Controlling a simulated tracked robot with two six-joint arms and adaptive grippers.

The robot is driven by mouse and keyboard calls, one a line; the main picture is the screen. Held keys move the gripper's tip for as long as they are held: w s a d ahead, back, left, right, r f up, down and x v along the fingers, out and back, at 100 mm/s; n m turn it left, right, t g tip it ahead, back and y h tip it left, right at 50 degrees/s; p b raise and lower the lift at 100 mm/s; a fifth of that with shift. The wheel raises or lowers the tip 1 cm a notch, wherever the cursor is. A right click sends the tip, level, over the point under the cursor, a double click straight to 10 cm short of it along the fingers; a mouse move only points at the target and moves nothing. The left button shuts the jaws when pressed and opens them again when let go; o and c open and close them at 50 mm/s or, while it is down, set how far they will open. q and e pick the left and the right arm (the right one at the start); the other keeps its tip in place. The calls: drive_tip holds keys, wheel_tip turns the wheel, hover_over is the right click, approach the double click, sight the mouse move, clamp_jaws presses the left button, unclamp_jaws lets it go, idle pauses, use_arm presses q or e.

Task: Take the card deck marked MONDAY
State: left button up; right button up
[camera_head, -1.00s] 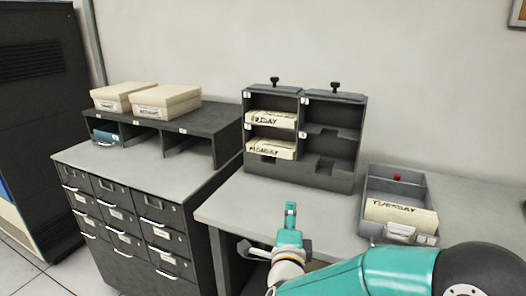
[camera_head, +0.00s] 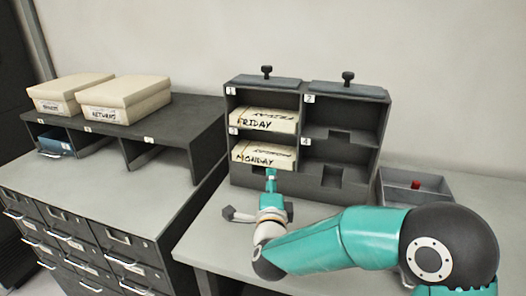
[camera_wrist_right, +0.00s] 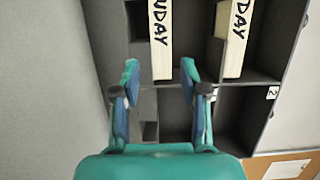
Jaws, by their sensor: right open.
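The MONDAY deck (camera_head: 262,156) lies in the lower left compartment, number 3, of a dark card rack, its lettered end facing out. My right gripper (camera_head: 271,173) is open just in front of it, near its lower right part. In the right wrist view, the open fingers (camera_wrist_right: 159,70) appear on both sides of one end of a deck (camera_wrist_right: 161,38) showing the letters "DAY". I cannot tell whether they touch it. The FRIDAY deck (camera_head: 264,120) lies in compartment 1 above; its end also shows in the right wrist view (camera_wrist_right: 237,40). My left gripper is not in view.
Compartments 2 (camera_head: 335,118) and 4 (camera_head: 333,158) are empty. A grey tray (camera_head: 442,188) with a red piece stands at the right, partly hidden by my right arm. Cream boxes (camera_head: 125,92) sit on a dark shelf unit at left.

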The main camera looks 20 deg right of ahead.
sight(266, 154)
drive_tip(key=x, duration=0.3)
drive_tip(key=p+x, duration=0.1)
drive_tip(key=x, duration=0.1)
drive_tip(key=a+x, duration=0.1)
drive_tip(key=x, duration=0.2)
drive_tip(key=shift+w+p, duration=0.4)
drive_tip(key=shift+w, duration=0.1)
drive_tip(key=shift+p+x, duration=0.75)
drive_tip(key=shift+x, duration=2.1)
drive_tip(key=shift+a, duration=0.1)
clamp_jaws()
